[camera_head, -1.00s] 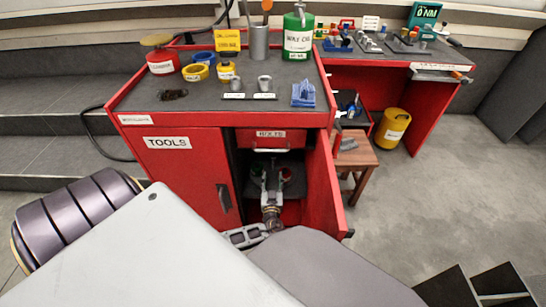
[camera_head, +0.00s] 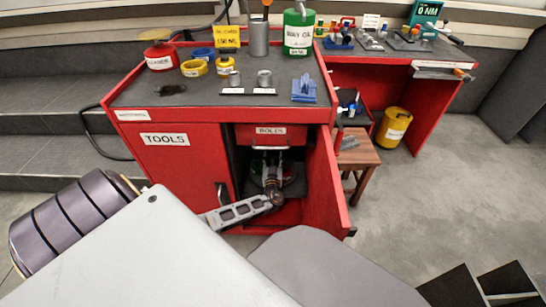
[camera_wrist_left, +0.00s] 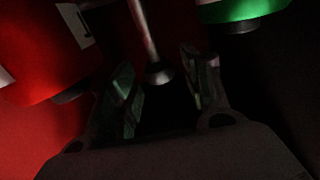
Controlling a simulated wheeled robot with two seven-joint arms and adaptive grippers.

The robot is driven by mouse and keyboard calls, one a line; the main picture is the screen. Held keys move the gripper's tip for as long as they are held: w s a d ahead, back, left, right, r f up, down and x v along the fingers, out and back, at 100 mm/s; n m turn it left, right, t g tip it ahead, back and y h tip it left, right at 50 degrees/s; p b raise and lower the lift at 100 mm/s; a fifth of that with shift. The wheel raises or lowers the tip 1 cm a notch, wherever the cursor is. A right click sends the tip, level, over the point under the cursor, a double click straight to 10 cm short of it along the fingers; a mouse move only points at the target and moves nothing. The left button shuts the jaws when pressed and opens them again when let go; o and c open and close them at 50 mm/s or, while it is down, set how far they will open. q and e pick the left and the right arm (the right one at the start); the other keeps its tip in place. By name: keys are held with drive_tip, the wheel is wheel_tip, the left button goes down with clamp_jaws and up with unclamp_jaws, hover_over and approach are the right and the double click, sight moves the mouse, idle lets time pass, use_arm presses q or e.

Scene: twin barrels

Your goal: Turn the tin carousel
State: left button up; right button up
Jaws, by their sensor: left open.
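The tin carousel (camera_head: 291,187) sits in the dark open bay of the red cabinet, below the BOLTS drawer, mostly hidden by my gripper and shadow. My left gripper (camera_head: 269,162) reaches into this bay. In the left wrist view its two fingers (camera_wrist_left: 160,90) are apart, and a slim metal rod with a rounded dark end (camera_wrist_left: 146,35) comes down between them, with no visible grip on it. A red tin (camera_wrist_left: 35,45) with a pale label is at left, and a green tin (camera_wrist_left: 238,14) at upper right. My right gripper is not in view.
The cabinet door (camera_head: 325,183) stands open right of the bay. The BOLTS drawer (camera_head: 270,134) is just above my gripper. The closed TOOLS door (camera_head: 180,170) is at left. A wooden stool (camera_head: 362,157) stands beyond the open door.

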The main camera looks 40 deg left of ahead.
use_arm(q)
drive_tip(key=shift+x, duration=1.05)
clamp_jaws()
